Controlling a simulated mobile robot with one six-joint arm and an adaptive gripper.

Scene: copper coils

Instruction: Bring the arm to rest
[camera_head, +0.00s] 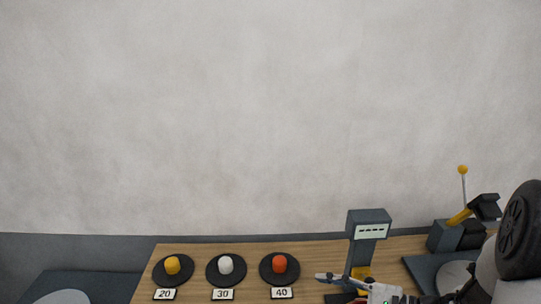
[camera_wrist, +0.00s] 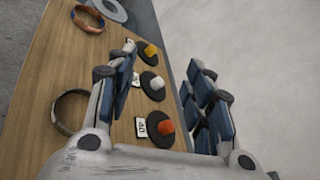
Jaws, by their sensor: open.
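My gripper (camera_head: 332,286) shows at the bottom right of the head view, in front of the grey device. In the wrist view its two blue-padded fingers (camera_wrist: 163,58) stand wide apart with nothing held between them. A copper-coloured coil (camera_wrist: 88,19) lies on the wooden table (camera_wrist: 62,55) at the upper left of the wrist view. A darker ring (camera_wrist: 58,122), partly hidden by the left finger, is at the left. Neither ring can be made out in the head view.
Black discs with yellow (camera_head: 172,265), white (camera_head: 225,264) and orange (camera_head: 279,263) knobs stand behind labels 20, 30 and 40. A grey display device (camera_head: 369,228) stands to their right. A machine with a yellow-tipped rod (camera_head: 463,170) is at far right. Space above the table is clear.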

